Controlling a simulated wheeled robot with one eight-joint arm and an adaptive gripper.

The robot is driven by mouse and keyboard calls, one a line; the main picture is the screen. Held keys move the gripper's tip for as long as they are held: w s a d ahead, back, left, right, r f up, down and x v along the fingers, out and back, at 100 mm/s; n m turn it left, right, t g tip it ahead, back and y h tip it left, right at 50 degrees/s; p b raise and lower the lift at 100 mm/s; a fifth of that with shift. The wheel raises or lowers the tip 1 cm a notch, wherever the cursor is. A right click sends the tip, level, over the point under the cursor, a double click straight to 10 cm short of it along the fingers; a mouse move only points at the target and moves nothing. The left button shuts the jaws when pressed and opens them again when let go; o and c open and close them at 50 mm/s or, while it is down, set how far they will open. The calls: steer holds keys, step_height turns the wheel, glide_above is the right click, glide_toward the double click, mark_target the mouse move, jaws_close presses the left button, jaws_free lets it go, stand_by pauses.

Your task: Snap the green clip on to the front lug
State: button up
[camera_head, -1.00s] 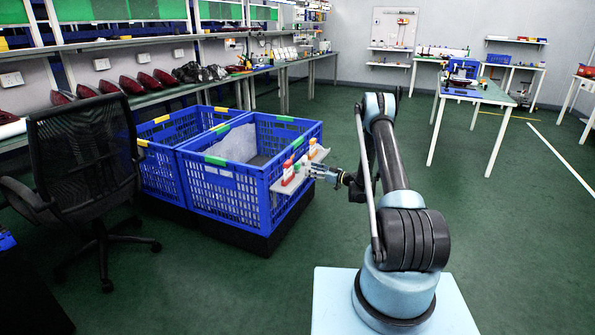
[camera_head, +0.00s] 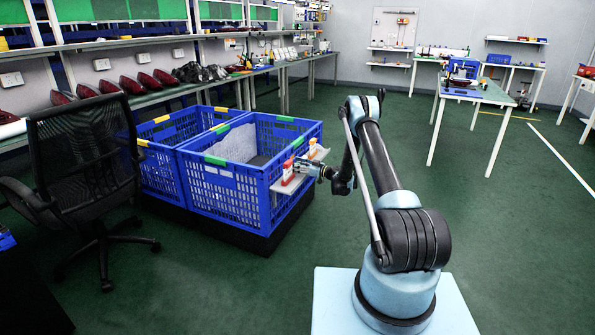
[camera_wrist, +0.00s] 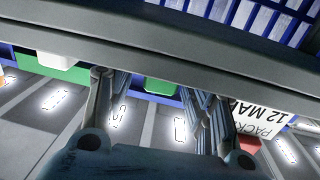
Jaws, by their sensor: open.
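A green piece (camera_wrist: 165,87), likely the green clip, shows in the wrist view below a long grey bar. It lies between the two fingers of my gripper (camera_wrist: 155,105), which are apart. I cannot tell whether they touch it. In the head view my gripper (camera_head: 325,171) is at the outer edge of the pale shelf (camera_head: 289,188) on the blue crate's side. The green piece cannot be made out there. I cannot identify the front lug in either view.
A white piece (camera_wrist: 58,62) is left of the fingers, with an orange one at the left edge. A printed box (camera_wrist: 262,120) is close to the right finger. A red-and-orange item (camera_head: 288,170) stands on the shelf. The blue crate (camera_head: 225,190) is behind; open floor lies right.

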steer(key=c, duration=1)
steer(key=shift+r, duration=0.15)
